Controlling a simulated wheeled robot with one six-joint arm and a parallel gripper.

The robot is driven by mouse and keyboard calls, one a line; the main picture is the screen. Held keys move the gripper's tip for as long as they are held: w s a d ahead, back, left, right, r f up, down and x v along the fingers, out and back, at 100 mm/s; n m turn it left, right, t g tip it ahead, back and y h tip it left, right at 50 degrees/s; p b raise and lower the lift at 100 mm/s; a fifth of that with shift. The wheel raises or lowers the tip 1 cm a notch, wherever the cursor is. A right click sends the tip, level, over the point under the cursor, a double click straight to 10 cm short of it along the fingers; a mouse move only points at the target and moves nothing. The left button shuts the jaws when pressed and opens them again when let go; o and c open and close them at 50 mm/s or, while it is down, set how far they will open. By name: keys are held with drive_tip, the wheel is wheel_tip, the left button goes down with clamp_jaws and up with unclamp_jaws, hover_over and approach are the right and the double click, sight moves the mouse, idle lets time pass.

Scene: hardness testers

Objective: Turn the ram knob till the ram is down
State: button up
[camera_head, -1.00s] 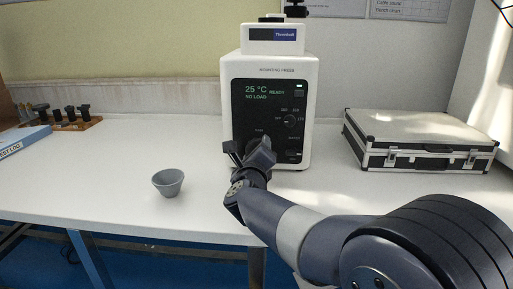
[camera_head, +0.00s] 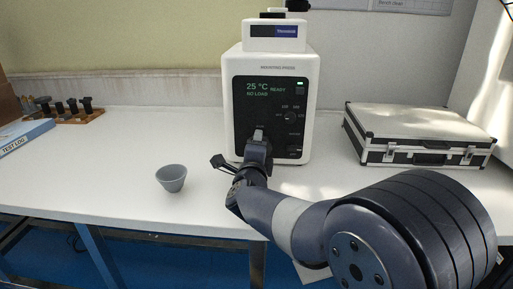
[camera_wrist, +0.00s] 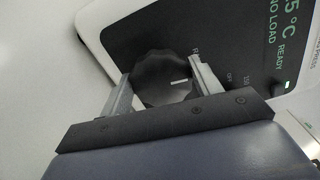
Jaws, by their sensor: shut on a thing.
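The mounting press (camera_head: 271,66) is a white cabinet with a black front panel, standing on the bench. Its display reads 25 °C, READY, NO LOAD. The ram knob (camera_wrist: 163,82) is a dark, scalloped knob with a white line, low on that panel. In the wrist view my gripper (camera_wrist: 161,72) has one pale finger on each side of the knob, shut on it. In the head view my gripper (camera_head: 259,137) is at the lower middle of the panel and hides the knob. The ram itself cannot be made out.
A smaller dial (camera_head: 290,117) sits on the panel's right, above and beside my gripper. A grey cup (camera_head: 171,179) stands on the bench to the left. A silver case (camera_head: 418,133) lies to the right. A rack (camera_head: 80,117) and a test log (camera_head: 22,138) are far left.

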idle(0.4)
drive_tip(key=o, duration=1)
drive_tip(key=s, duration=0.5)
drive_tip(key=s+p, duration=0.1)
drive_tip(key=s, duration=0.5)
drive_tip(key=shift+a, duration=0.2)
drive_tip(key=shift+w, duration=0.1)
drive_tip(key=w, duration=0.5)
drive_tip(key=w+b, duration=0.1)
drive_tip(key=w, duration=0.4)
drive_tip(key=shift+d+f, duration=0.1)
drive_tip(key=shift+d, duration=0.1)
drive_tip(key=shift+w, duration=0.5)
drive_tip(key=shift+s, duration=0.1)
